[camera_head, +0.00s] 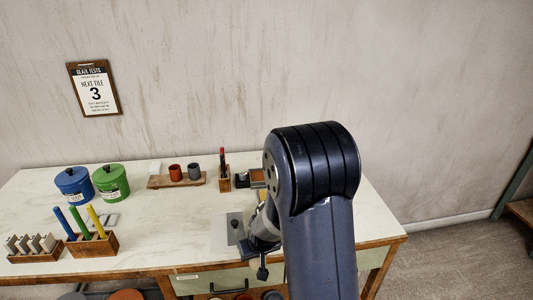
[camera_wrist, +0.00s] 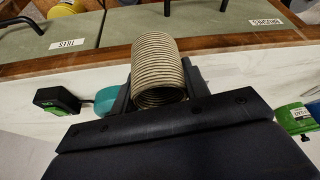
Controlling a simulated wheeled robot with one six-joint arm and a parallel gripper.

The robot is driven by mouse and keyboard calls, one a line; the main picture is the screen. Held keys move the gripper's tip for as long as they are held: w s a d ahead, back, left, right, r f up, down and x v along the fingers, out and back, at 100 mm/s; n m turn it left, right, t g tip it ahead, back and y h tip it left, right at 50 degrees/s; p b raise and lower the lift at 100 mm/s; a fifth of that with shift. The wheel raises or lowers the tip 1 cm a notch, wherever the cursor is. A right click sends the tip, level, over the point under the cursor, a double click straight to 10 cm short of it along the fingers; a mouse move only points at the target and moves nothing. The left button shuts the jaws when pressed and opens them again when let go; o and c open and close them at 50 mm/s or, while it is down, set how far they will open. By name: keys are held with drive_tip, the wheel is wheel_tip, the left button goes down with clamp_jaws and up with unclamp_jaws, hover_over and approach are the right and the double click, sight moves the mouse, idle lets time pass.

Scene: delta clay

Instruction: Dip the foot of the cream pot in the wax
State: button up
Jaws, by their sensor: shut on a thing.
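A cream ribbed pot (camera_wrist: 157,58) shows in the wrist view, between the dark fingers of my gripper (camera_wrist: 160,92). My gripper is shut on it, one finger on each side. Its open end faces the camera. I cannot pick out the wax for certain; a small tan-topped item (camera_head: 258,176) at the back of the table is partly hidden by my arm.
A grey mat (camera_head: 222,240) lies left of my gripper. Blue (camera_head: 74,184) and green (camera_head: 110,182) lidded jars and a stick rack (camera_head: 93,243) stand at left. A wooden tray (camera_head: 160,182) with cups is at the back. Drawers (camera_wrist: 226,24) line the table front.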

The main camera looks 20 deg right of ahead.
drive_tip(key=w+d+r+n, duration=0.1)
drive_tip(key=w+d+r, duration=0.4)
drive_tip(key=r, duration=0.2)
drive_tip(key=w+d+r+n, duration=0.1)
drive_tip(key=w+d+r, duration=0.4)
drive_tip(key=r, duration=0.3)
drive_tip(key=shift+w+d+r+y, duration=0.2)
drive_tip(key=shift+r+y, duration=0.1)
drive_tip(key=shift+y, duration=0.1)
